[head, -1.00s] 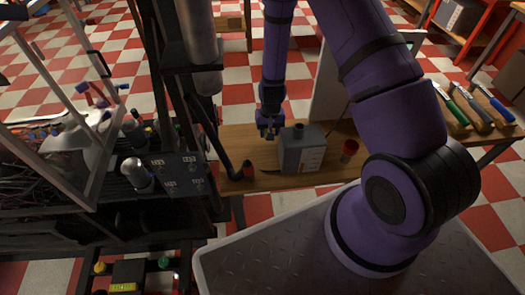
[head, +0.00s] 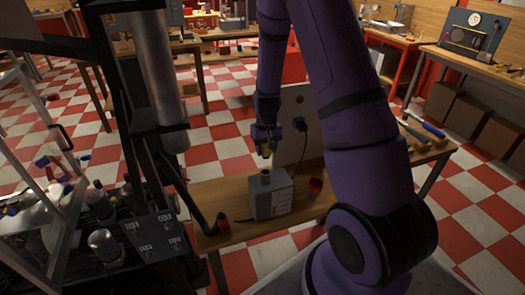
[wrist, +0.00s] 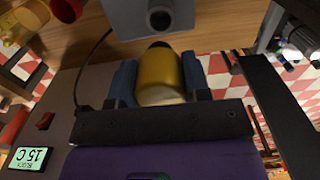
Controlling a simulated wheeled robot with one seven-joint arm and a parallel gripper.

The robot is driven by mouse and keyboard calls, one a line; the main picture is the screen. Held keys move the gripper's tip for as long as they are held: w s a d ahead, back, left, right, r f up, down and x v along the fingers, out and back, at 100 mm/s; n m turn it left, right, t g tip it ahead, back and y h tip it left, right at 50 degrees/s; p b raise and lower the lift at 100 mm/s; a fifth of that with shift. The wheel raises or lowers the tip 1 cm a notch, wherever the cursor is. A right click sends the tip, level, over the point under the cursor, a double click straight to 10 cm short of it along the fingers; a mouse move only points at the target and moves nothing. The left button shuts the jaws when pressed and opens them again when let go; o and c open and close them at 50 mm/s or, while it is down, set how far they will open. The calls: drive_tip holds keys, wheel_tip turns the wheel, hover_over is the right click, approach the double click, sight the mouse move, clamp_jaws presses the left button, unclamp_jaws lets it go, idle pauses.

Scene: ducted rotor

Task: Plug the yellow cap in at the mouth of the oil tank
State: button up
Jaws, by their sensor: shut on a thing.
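The oil tank (head: 271,193) is a grey box with a label and a short dark round mouth (head: 265,175) on top. It stands on the wooden bench. My gripper (head: 266,153) is above the tank, shut on the yellow cap (head: 266,150). In the wrist view the yellow cap (wrist: 160,76) sits between the two blue-grey fingers of my gripper (wrist: 160,80). The tank (wrist: 152,18) with its mouth (wrist: 159,18) shows beyond the cap there. The cap is apart from the mouth.
A red cup (head: 315,187) stands right of the tank. A pale upright panel (head: 290,125) with a black plug and cable is behind it. A black pipe with a red end (head: 222,222) lies left. Tools (head: 425,130) lie at the bench's right.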

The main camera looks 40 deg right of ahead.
drive_tip(key=shift+f, duration=0.1)
drive_tip(key=shift+f, duration=2.7)
drive_tip(key=shift+f, duration=1.7)
drive_tip(key=o, duration=1)
drive_tip(key=shift+c, duration=0.2)
drive_tip(key=shift+r, duration=0.1)
wheel_tip(320, 180, up, 11)
drive_tip(key=shift+f, duration=0.15)
